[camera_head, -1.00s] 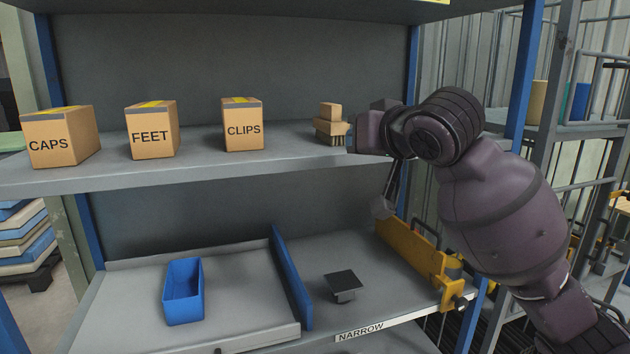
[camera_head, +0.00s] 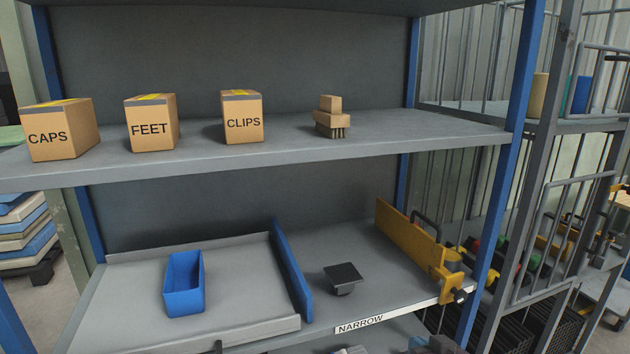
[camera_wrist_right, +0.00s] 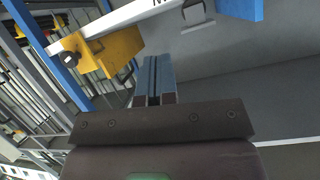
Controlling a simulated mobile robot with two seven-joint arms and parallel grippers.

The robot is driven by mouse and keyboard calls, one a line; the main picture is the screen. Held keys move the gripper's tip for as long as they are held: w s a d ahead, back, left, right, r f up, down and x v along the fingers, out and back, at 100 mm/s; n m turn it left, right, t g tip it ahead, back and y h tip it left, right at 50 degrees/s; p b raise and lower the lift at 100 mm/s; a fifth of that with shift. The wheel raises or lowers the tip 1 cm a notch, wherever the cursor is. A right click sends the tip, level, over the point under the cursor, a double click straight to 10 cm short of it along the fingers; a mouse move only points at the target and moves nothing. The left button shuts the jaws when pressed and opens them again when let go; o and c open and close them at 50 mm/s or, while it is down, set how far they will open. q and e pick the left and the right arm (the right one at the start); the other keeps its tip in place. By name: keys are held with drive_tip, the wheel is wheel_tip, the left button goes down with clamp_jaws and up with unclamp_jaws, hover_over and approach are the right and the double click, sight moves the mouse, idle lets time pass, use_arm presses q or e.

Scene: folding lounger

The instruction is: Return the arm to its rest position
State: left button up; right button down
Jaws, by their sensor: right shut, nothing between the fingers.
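My right gripper (camera_wrist_right: 157,68) is shut and empty in the right wrist view, its two fingers side by side. In the head view only slivers of my right arm (camera_head: 435,346) show at the bottom edge, low in front of the rack and clear of the shelves. The wooden brush (camera_head: 331,122) stands on the upper shelf (camera_head: 420,137), apart from the gripper. My left gripper is not in view.
Boxes marked CAPS (camera_head: 60,135), FEET (camera_head: 152,128) and CLIPS (camera_head: 242,120) stand on the upper shelf. Below are a blue bin (camera_head: 184,290), a blue divider (camera_head: 291,270), a dark square-topped piece (camera_head: 343,275) and a yellow guide (camera_head: 415,245).

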drive_tip(key=s+d+f+h, duration=0.2)
drive_tip(key=s+d+f, duration=0.2)
drive_tip(key=s+f, duration=0.4)
drive_tip(key=s+d+f+g+h, duration=0.1)
drive_tip(key=s+d+f, duration=0.2)
drive_tip(key=s+f, duration=0.6)
drive_tip(key=s, duration=0.5)
drive_tip(key=shift+s+d+f+h, duration=0.3)
drive_tip(key=shift+s+d+h, duration=0.05)
drive_tip(key=shift+h, duration=0.05)
